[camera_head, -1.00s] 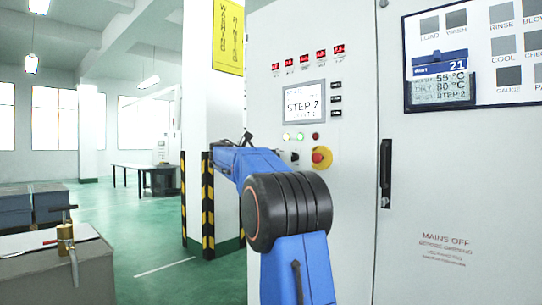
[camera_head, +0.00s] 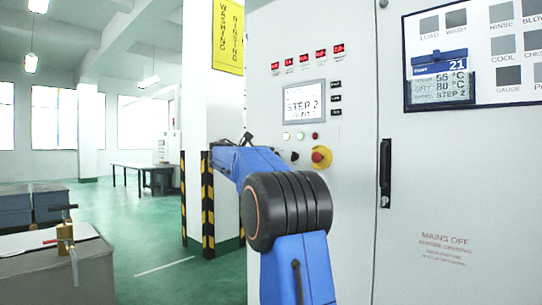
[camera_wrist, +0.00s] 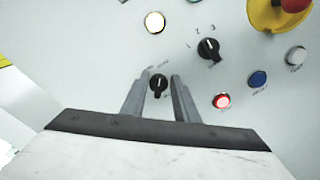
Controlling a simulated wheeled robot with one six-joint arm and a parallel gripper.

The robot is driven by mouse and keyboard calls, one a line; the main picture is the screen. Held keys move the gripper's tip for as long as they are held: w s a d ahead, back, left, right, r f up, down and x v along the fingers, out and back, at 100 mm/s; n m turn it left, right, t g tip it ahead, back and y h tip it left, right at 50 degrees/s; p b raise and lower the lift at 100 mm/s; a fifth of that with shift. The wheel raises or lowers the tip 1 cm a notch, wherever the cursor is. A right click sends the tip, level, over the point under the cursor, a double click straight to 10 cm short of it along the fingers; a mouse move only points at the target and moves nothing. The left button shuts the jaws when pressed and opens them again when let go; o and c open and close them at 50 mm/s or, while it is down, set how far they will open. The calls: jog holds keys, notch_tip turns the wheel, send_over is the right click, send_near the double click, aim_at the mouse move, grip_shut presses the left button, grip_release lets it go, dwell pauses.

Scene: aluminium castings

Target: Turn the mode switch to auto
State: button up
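A black rotary switch (camera_wrist: 158,86) with a white pointer mark is on the pale panel in the wrist view. Its pointer stands about upright in that picture, and its small labels are too blurred to read. My gripper (camera_wrist: 158,80) is open, with one grey finger on either side of this switch. A gap shows between the knob and each finger. I cannot tell how deep the fingertips reach. In the head view my blue arm (camera_head: 300,265) covers this part of the panel.
A second black switch (camera_wrist: 209,48), marked with numbers, is up and right. A red-lit button (camera_wrist: 222,101), a blue button (camera_wrist: 258,78) and a white button (camera_wrist: 295,56) are at the right. The emergency stop (camera_head: 320,156) has a yellow surround. A cabinet handle (camera_head: 385,173) juts out.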

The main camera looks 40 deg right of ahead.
jog(key=s+a, duration=0.1)
jog(key=a, duration=1.6)
jog(key=shift+s+a, duration=0.2)
